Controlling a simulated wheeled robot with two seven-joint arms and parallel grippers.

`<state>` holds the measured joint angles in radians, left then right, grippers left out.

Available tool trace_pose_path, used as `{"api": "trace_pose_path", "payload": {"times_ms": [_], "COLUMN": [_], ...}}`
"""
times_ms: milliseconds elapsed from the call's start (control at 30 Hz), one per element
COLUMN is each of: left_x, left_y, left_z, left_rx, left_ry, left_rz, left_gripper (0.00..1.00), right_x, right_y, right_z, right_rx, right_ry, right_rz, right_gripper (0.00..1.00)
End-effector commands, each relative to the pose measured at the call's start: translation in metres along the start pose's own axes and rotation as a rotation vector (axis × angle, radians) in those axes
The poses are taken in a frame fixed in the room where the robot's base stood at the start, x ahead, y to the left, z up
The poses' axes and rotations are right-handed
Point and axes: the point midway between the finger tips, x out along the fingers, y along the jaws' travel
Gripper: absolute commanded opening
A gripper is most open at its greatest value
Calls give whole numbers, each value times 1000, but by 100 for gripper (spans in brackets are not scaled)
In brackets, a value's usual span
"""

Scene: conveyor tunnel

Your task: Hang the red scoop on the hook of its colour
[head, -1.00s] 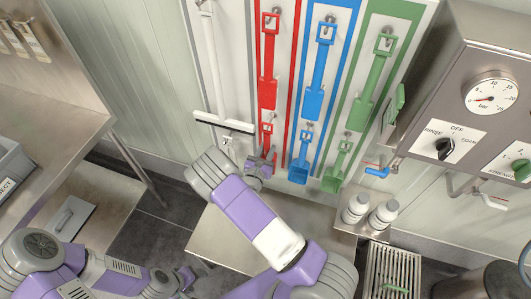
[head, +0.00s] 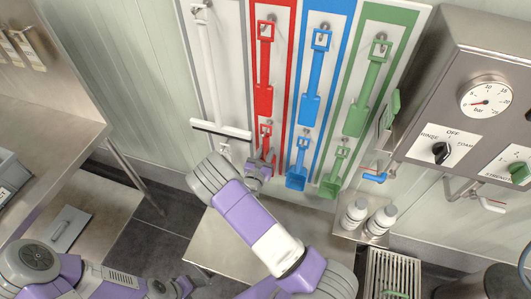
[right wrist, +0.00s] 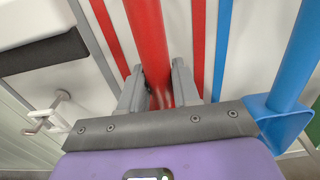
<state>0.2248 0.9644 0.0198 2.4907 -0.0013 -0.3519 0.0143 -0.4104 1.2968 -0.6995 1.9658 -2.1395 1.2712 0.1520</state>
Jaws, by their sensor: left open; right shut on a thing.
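The small red scoop (head: 266,143) is upright in front of the red strip, its loop end up, below a larger red tool. My right gripper (head: 262,166) is shut on its handle. In the right wrist view the red handle (right wrist: 150,45) runs between the two grey fingers (right wrist: 160,90). The lower red hook is at the scoop's loop; I cannot tell whether the loop is around it. The scoop's lower end is mostly hidden by my gripper. My left gripper (head: 172,288) is low at the bottom edge, away from the board, partly hidden.
A larger red tool (head: 264,70) hangs above. Blue (head: 298,170) and green (head: 336,172) scoops hang close on the right. A white squeegee (head: 220,128) is close on the left. A control box (head: 470,120) juts out at right; bottles (head: 378,222) stand below it.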

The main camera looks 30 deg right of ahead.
Motion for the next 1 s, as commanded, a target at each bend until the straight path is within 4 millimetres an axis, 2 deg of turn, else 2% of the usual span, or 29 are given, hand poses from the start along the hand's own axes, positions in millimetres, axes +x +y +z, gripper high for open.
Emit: {"api": "trace_pose_path", "payload": {"times_ms": [1000], "left_x": [11], "left_y": [-4], "left_z": [0], "left_rx": [0], "left_ry": [0], "left_rz": [0], "left_gripper": [61], "right_x": [0], "right_y": [0], "right_z": [-16], "right_rx": [1], "right_ry": [-1], "right_rz": [0], "right_gripper": [0]}}
